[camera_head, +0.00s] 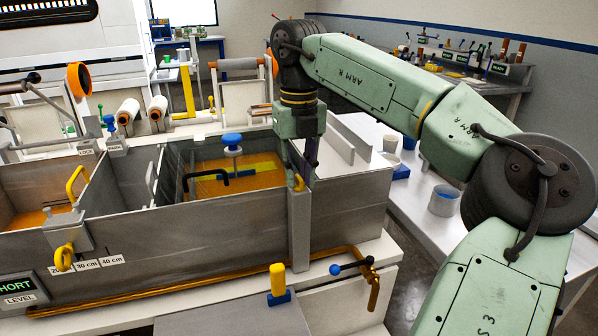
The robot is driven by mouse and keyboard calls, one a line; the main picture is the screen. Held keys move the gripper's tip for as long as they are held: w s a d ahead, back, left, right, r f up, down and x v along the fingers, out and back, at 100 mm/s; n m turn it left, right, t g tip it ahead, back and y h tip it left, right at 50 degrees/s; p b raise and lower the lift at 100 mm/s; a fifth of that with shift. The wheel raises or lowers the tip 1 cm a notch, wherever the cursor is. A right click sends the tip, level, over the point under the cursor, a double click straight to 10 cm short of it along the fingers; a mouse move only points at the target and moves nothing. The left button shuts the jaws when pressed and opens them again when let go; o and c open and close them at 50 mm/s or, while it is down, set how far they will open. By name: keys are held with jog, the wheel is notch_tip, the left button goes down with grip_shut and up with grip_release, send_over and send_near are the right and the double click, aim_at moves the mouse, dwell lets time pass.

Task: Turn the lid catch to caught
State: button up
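I cannot tell for sure which part is the lid catch. A yellow upright knob on a blue base (278,284) stands on the front ledge. A lever with a blue ball end (336,269) lies near the ledge's right end, beside brass piping. A yellow hook-shaped fitting (64,257) is on the tank's front wall at left. No caught mark is readable. My gripper (309,165) points down at the tank's right corner, above and behind the yellow knob. Its fingers look dark and narrow and are partly hidden, so their opening does not show.
The grey tank (180,245) holds amber resin (248,178) with a blue-knobbed fitting (232,141) above it. A SHORT LEVEL sign (18,288) is at lower left. The front ledge is mostly clear.

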aim_at(299, 177)
jog(key=shift+o, duration=0.6)
notch_tip(299, 177, up, 8)
jog(key=shift+f, duration=0.25)
